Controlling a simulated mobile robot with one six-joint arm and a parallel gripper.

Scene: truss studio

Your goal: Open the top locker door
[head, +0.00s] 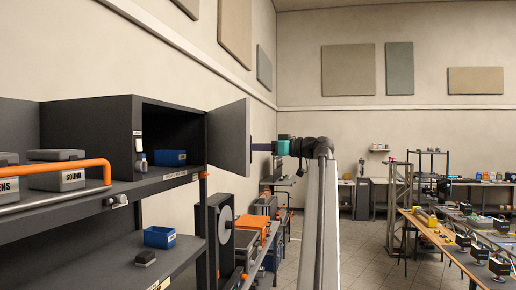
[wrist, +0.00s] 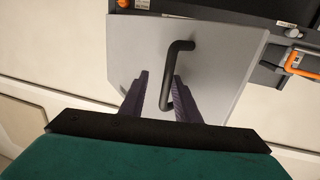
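The top locker (head: 90,140) is a dark grey box on the upper shelf in the head view. Its light grey door (head: 230,139) stands open, swung out to the right of the opening. In the wrist view the door (wrist: 225,60) shows its face with a black bar handle (wrist: 181,46). My gripper (wrist: 160,74) is open, its two dark fingers spread apart. The handle's lower part shows between the fingers, close to the right one; I cannot tell whether they touch. In the head view my gripper (head: 262,147) is at the far side of the door, its tips partly hidden.
A blue bin (head: 171,158) sits inside the locker. Another blue bin (head: 160,237) is on the lower shelf. Open floor (head: 365,262) lies right of the arm, before a workbench (head: 440,238).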

